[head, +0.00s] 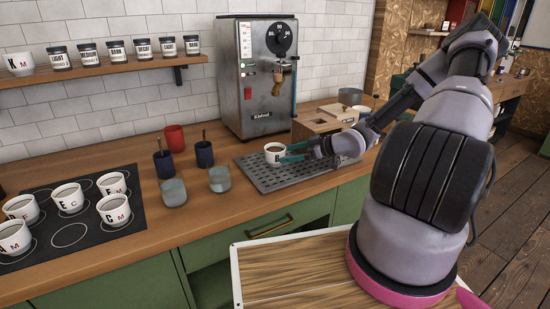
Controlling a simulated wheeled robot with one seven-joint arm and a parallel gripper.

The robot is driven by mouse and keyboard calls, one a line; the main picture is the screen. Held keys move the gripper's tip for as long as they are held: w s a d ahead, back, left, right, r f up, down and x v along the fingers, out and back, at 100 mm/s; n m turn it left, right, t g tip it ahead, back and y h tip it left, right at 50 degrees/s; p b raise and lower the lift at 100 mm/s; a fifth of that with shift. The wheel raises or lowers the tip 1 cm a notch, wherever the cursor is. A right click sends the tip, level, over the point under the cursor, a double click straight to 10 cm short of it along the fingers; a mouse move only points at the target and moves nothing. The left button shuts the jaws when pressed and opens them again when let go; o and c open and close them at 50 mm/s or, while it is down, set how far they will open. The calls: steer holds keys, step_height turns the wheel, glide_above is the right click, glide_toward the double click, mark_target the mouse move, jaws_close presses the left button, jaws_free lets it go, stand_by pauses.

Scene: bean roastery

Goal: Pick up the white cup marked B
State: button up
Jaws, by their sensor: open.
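A white cup marked B (274,154) stands upright on the grey perforated drip tray (262,181) in front of the coffee machine. It holds dark contents. My gripper (290,154) comes in from the right with its teal fingers at the cup's right side. The fingers are open; I cannot tell from this view whether they touch the cup or how far they reach around it.
The coffee machine (255,80) stands behind the tray, and a wooden knock box (322,122) is at its right. Two grey glasses (219,180), two dark blue cups (204,155) and a red cup (174,138) stand left.

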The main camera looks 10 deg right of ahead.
mark_target(279, 155)
steer(key=x, duration=0.5)
